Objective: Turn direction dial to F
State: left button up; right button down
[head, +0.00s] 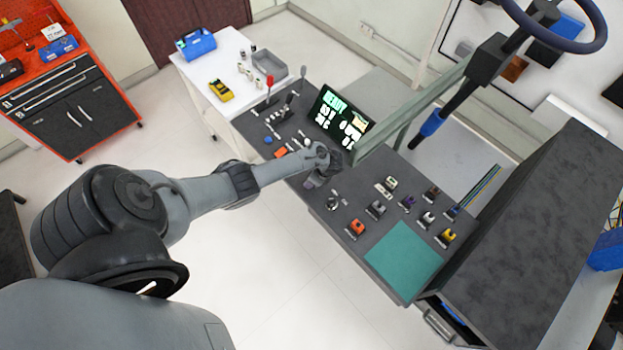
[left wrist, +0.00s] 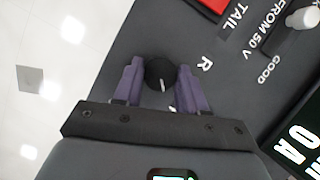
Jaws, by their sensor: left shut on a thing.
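The direction dial (left wrist: 160,72) is a round black knob with a white pointer line, on the dark grey panel (left wrist: 120,60). The line points down in the left wrist view, slightly right, towards my gripper's base. In the head view my left gripper (head: 312,182) is over the console, and the dial is hidden there. My right gripper is in neither view.
A display (head: 340,116) reading READY stands behind the gripper. Several small coloured connector parts and a teal mat (head: 404,258) are to the right. A green-grey post (head: 400,115) rises close by.

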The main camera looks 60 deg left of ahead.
pick_arm(q)
jog(key=o, duration=1.1)
jog(key=shift+c, duration=0.2)
jog(key=p+v, duration=0.3)
jog(key=v, duration=0.7)
jog(key=shift+r, duration=0.4)
jog(key=shift+d, duration=0.15)
